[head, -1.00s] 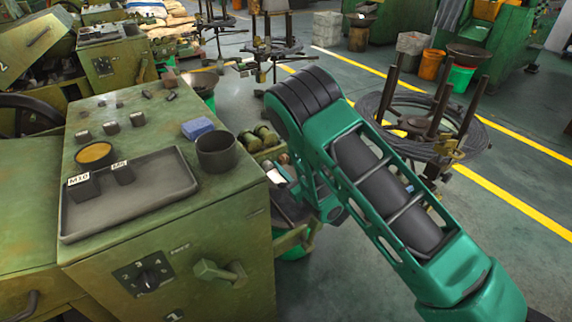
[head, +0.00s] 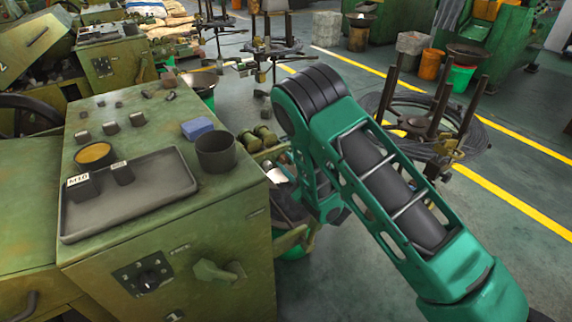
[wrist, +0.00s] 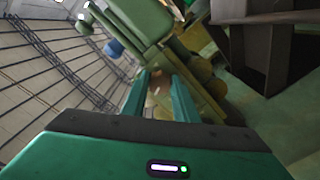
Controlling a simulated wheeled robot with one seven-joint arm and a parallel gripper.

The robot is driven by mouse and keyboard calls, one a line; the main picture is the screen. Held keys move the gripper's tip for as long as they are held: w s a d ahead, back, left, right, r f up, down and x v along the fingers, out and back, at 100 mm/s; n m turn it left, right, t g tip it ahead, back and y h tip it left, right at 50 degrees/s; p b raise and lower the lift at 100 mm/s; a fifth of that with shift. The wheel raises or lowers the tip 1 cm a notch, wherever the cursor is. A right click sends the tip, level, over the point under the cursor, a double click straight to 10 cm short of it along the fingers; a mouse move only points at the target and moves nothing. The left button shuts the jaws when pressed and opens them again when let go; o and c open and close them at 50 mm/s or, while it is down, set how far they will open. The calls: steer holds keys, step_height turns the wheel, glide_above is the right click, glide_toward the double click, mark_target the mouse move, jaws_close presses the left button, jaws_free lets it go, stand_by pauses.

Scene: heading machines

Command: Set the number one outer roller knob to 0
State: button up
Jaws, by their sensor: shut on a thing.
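The olive machine (head: 210,260) with a 1 low on its front fills the left of the head view. Olive roller-like cylinders (head: 249,140) stick out at its right side, beside my arm. In the wrist view my gripper (wrist: 158,82) has its two teal fingers close together on a small brownish-olive part (wrist: 158,96). It looks like a knob, but its marks and setting are not readable. Olive round parts (wrist: 200,72) sit right of the fingers. In the head view my gripper is hidden behind my arm and the machine's side.
A grey tray (head: 150,190), a dark cup (head: 216,152) and a blue block (head: 197,128) stand on top. A wire-coil stand (head: 430,135) is right of my arm.

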steer(key=n, duration=0.4)
steer(key=shift+n, duration=0.4)
steer(key=n, duration=1)
steer(key=shift+a+r, duration=0.1)
steer(key=shift+n, duration=2.3)
steer(key=o, duration=1.1)
steer(key=shift+c, duration=0.2)
